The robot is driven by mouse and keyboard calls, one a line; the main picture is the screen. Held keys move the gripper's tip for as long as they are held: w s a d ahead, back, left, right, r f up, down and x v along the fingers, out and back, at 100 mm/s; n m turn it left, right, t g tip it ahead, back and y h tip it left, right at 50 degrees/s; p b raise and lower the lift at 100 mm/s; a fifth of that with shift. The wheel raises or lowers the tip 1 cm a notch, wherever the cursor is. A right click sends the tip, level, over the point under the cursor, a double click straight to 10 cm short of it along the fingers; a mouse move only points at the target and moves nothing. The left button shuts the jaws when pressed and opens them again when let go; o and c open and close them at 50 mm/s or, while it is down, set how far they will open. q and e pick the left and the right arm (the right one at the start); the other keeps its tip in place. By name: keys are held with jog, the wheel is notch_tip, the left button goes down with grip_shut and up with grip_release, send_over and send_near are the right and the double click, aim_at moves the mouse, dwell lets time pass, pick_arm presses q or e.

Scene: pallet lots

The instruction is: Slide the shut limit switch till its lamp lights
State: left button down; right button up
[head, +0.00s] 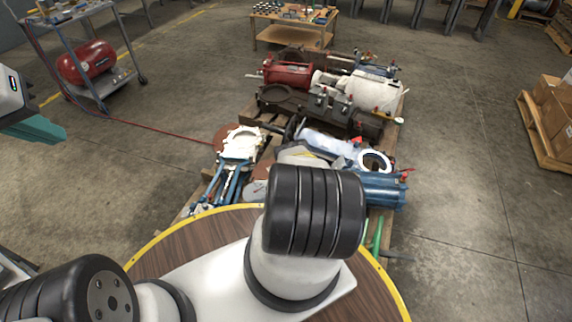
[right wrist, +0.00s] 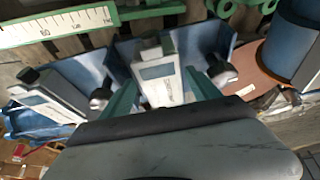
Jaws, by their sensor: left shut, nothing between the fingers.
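In the right wrist view, a pale grey box-shaped device (right wrist: 162,80) with a small display window lies in a blue holder (right wrist: 125,50). A similar device (right wrist: 52,92) lies to its left. Dark knobs or rollers sit beside them. I cannot tell which is the limit switch, and no lit lamp is distinct. My right gripper (right wrist: 160,88) is open, its teal fingers apart on either side of the middle device; contact cannot be told. In the head view my arm hides it. My left gripper (head: 42,130) is shut and empty at the left edge, far from the pallet.
A wooden pallet (head: 178,215) carries machine parts, including a red cylinder (head: 288,75), a white motor (head: 375,92) and blue cylinders (head: 380,188). A cart with a red tank (head: 87,60) stands at left. A pallet with boxes (head: 552,105) stands at right.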

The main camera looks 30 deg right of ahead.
jog(key=shift+a+r, duration=0.1)
jog(key=shift+r, duration=0.05)
jog(key=shift+a+r, duration=0.2)
jog(key=shift+r, duration=0.35)
jog(key=shift+v, duration=3.15)
jog(key=shift+s, duration=0.15)
